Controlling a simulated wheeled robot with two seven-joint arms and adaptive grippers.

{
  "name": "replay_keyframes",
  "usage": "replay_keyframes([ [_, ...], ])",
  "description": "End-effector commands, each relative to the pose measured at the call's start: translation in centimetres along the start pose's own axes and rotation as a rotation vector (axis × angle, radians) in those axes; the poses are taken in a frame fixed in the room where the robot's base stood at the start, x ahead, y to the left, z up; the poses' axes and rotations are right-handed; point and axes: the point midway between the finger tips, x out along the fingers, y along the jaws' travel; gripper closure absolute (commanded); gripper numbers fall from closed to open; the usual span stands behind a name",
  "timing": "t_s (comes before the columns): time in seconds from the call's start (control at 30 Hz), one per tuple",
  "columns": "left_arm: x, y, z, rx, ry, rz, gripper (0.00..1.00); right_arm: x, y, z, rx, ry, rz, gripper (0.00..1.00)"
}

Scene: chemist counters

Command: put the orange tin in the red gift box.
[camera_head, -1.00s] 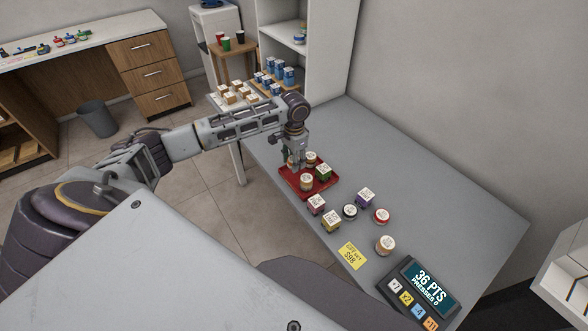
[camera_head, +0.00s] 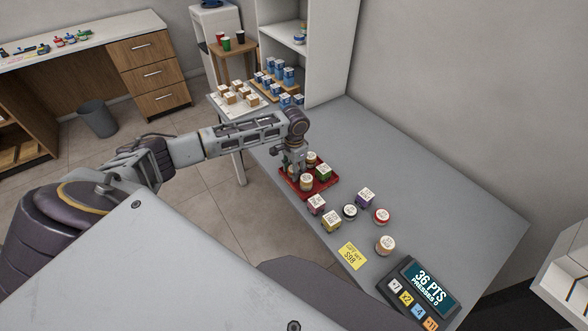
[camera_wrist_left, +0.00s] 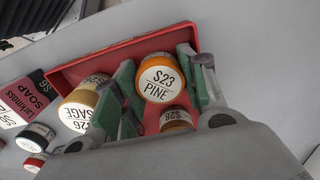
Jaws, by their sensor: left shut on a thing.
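The orange tin (camera_wrist_left: 160,79), with a white lid reading "S23 PINE", is between the green finger pads of my left gripper (camera_wrist_left: 158,90) in the left wrist view. The gripper is shut on it. The red gift box (camera_wrist_left: 122,46) is open around and below the tin; its red rim also shows in the head view (camera_head: 298,191). My left gripper (camera_head: 293,168) is low over the box's far left part there. The tin's base is hidden, so I cannot tell whether it touches the box floor. My right gripper is not in view.
A point terminal (camera_head: 420,290) is nearest me. The counter's right side (camera_head: 440,205) is clear.

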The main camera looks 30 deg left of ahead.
Motion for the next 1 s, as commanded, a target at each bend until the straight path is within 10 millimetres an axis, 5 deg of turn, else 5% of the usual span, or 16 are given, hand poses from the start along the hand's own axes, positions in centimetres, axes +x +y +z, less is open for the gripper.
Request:
replay_keyframes([
  [0.03, 0.1, 0.0, 0.0, 0.0, 0.0, 0.001, 0.82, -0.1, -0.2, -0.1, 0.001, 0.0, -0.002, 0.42],
  [0.07, 0.1, 0.0, 0.0, 0.0, 0.0, 0.001, 0.57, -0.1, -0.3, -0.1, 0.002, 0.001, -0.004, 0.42],
  [0.13, 0.1, 0.0, 0.0, 0.0, 0.0, 0.0, 0.49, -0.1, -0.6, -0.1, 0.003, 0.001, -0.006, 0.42],
  [0.63, -0.5, -0.1, 0.0, 0.0, 0.0, -0.001, 0.49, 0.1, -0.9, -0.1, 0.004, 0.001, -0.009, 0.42],
  [1.0, -4.9, -0.1, -0.1, 0.0, 0.002, -0.001, 0.49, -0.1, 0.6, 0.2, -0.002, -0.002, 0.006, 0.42],
])
